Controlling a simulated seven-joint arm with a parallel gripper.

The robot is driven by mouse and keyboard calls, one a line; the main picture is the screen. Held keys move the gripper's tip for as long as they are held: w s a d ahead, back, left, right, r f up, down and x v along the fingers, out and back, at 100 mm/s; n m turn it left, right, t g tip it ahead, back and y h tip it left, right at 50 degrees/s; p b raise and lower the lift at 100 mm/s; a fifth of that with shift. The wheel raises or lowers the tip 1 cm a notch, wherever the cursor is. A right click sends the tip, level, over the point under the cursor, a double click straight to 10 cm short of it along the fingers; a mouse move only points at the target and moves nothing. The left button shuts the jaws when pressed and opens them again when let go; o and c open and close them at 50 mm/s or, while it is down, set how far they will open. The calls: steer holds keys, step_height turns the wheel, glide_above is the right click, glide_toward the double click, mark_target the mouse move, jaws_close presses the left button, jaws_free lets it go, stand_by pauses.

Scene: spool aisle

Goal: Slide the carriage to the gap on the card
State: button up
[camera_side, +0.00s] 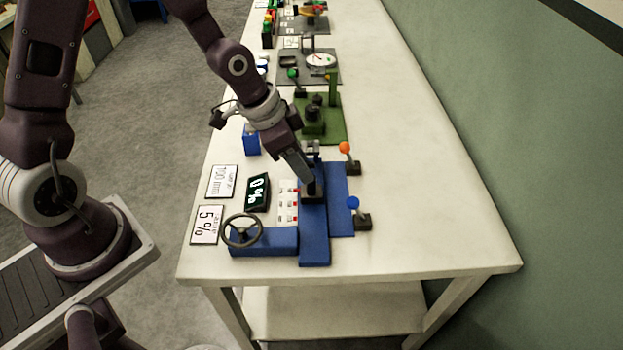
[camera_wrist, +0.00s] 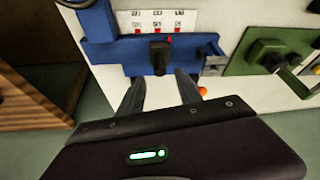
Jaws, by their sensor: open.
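The blue slide unit (camera_side: 314,240) lies on the near part of the table, with a dark handwheel (camera_side: 242,230) at its near left. A black upright knob (camera_wrist: 159,57), which looks like the carriage's handle, stands on the blue bed. My gripper (camera_wrist: 160,84) is open, its two fingers pointing at the knob from either side of it. I cannot tell whether they touch it. In the side view my gripper (camera_side: 312,188) reaches down over the bed and partly hides the knob.
A blue-ball lever (camera_side: 353,203) and an orange-ball lever (camera_side: 345,148) stand right of the unit. A green unit (camera_side: 322,125) stands just beyond. The table's right side (camera_side: 430,210) is clear.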

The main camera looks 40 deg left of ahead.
mark_target(311, 187)
steer(key=x, duration=0.6)
steer(key=shift+w+f, duration=0.1)
steer(key=shift+f, duration=0.15)
jaws_close()
stand_by(1.0)
